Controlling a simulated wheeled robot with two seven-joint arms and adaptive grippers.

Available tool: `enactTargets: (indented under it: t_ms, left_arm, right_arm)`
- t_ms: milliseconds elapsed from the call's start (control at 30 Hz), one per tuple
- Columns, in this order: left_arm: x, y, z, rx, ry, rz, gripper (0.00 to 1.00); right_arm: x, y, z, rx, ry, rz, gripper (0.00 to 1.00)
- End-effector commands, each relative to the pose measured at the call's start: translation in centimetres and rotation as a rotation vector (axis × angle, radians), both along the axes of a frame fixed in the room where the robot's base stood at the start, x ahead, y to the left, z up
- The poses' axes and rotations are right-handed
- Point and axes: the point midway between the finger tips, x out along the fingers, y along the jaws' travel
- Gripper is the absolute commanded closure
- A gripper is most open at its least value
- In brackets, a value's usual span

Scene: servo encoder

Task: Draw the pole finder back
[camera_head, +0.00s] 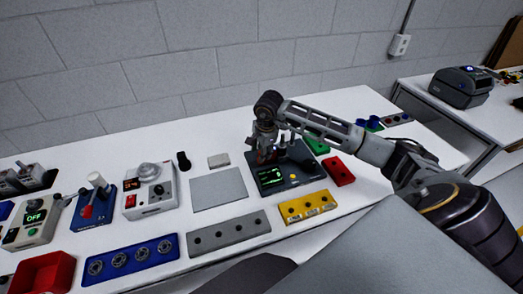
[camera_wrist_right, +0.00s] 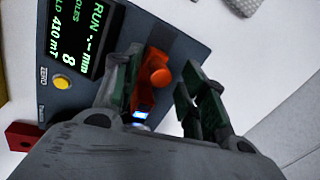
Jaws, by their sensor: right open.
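A dark tester (camera_head: 270,180) with a lit green display stands on the white table, right of centre in the head view. In the wrist view the tester (camera_wrist_right: 62,95) shows its display, reading RUN, 8 poles and 410 mT, and a yellow ZERO button. An orange-red part with a round knob (camera_wrist_right: 160,76), seemingly the pole finder, stands on it. My right gripper (camera_head: 267,150) is over the tester. In the wrist view the right gripper (camera_wrist_right: 163,80) is open, with fingers on either side of the orange part. Contact is unclear. My left gripper is not in view.
A yellow block (camera_head: 307,208) and a grey rack (camera_head: 228,234) lie in front. A red block (camera_head: 338,171) and a green block (camera_head: 318,144) are to the right. A grey mat (camera_head: 218,188) left of the tester is bare. A brick wall stands behind.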

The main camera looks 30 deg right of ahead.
Motion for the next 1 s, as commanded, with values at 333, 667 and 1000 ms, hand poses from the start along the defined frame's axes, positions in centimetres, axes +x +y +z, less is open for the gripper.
enactTargets:
  t_ms: [333, 667, 1000]
  left_arm:
    - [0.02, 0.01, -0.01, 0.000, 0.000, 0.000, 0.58]
    - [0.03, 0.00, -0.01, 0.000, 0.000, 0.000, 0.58]
    - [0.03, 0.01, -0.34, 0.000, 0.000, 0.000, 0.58]
  right_arm:
    - [-0.01, 0.01, -0.02, 0.000, 0.000, 0.000, 0.73]
    - [-0.01, 0.01, 0.00, 0.000, 0.000, 0.000, 1.00]
    - [0.20, 0.78, -0.08, 0.002, 0.000, 0.001, 1.00]
